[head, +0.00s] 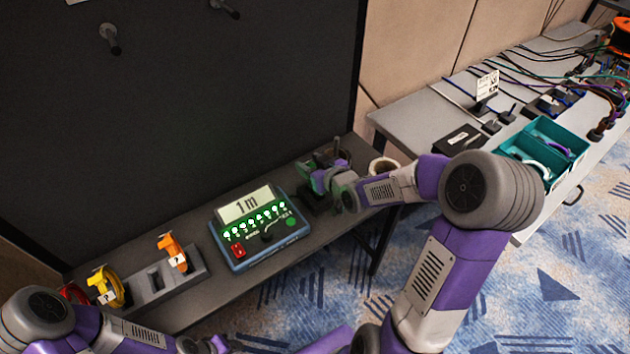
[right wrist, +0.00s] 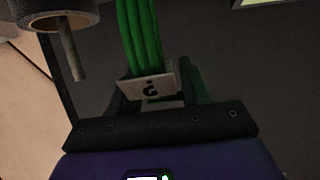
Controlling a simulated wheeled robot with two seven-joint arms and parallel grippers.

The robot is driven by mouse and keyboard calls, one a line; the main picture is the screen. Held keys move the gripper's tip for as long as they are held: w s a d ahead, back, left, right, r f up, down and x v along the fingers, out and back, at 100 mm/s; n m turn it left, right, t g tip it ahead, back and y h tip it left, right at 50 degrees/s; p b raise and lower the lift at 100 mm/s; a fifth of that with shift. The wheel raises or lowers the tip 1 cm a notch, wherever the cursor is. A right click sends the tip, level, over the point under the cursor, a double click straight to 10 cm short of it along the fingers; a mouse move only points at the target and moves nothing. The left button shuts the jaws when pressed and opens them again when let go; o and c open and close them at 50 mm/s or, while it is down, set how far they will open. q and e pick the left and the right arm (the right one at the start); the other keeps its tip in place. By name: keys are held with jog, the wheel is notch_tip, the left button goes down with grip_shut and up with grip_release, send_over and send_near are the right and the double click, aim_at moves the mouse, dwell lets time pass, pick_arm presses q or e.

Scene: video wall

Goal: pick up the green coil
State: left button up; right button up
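The green coil (right wrist: 140,38) shows as a bundle of bright green strands at the top of the right wrist view. A pale tag (right wrist: 148,88) with a question mark is at its lower end. My right gripper (right wrist: 160,95) has its dark fingers on either side of the tag; whether they press on the coil is unclear. In the head view my right gripper (head: 322,178) is at the right end of the dark bench, where only bits of green show around it. My left arm lies low at the left in the head view; its fingers cannot be made out.
A blue box (head: 258,240) reading "1 m" stands on the dark bench (head: 205,307). A grey rack holds an orange coil (head: 172,250) and a yellow coil (head: 108,288); a red coil (head: 74,293) is beside them. A grey table (head: 425,118) stands at right.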

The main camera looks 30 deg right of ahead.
grip_shut()
